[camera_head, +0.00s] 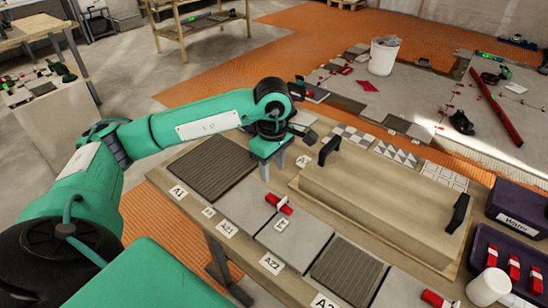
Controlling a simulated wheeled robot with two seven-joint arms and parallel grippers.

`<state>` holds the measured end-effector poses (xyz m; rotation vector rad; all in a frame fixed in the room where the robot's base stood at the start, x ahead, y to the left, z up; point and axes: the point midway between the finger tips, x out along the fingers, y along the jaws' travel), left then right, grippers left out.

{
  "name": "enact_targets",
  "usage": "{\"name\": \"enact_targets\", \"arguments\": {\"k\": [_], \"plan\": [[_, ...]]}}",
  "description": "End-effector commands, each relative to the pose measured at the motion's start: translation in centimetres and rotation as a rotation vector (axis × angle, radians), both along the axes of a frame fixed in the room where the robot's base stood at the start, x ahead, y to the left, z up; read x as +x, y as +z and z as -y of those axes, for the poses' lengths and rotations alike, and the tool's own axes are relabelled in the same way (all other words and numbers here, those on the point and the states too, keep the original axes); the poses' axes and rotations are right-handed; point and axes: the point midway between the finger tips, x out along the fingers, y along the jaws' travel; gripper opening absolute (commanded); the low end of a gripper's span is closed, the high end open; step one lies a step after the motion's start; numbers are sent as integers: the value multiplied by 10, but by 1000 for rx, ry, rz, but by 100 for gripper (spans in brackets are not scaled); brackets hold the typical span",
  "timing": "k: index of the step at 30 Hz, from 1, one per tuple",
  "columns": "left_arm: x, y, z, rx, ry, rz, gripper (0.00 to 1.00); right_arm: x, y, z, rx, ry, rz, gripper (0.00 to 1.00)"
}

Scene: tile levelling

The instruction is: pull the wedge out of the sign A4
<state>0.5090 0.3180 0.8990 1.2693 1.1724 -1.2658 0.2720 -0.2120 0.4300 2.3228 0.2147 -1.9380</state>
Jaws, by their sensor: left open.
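My left gripper (273,168) hangs above the back edge of the tile row, fingers pointing down and apart, with nothing between them. A red wedge with a white part (279,203) lies on the joint between two grey tiles, in front of and right of the gripper and apart from it. A second red wedge (435,298) shows at the bottom right, partly cut by the frame. I cannot make out a sign reading A4. Readable signs are A1 (178,192), A21 (227,228) and A22 (271,263); another sign (323,302) is cut off below.
A large wooden board with black handles (375,200) stands behind the tiles, right of my gripper. A white cup (488,287) and a dark tray of red wedges (520,248) stand at right. A white bucket (383,57) is on the floor behind.

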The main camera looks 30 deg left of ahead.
Motion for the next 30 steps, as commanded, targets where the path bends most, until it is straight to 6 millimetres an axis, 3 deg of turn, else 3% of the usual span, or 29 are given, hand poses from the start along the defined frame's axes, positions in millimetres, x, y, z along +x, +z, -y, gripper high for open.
{"name": "enact_targets", "arguments": {"k": [9, 15, 21, 30], "plan": [[-1, -65, 0, -2, 1, -5, 45, -1, -5, 1, -1, 1, 1, 42], [-1, -94, 0, -2, 2, -3, 45, -4, -9, 2, -3, 1, -3, 42], [0, -108, 0, -2, 1, -1, 45, -4, -11, 2, -4, 1, -1, 42], [0, -110, 1, -2, 0, 0, 45, -4, -11, 2, -3, 1, 0, 42]]}}
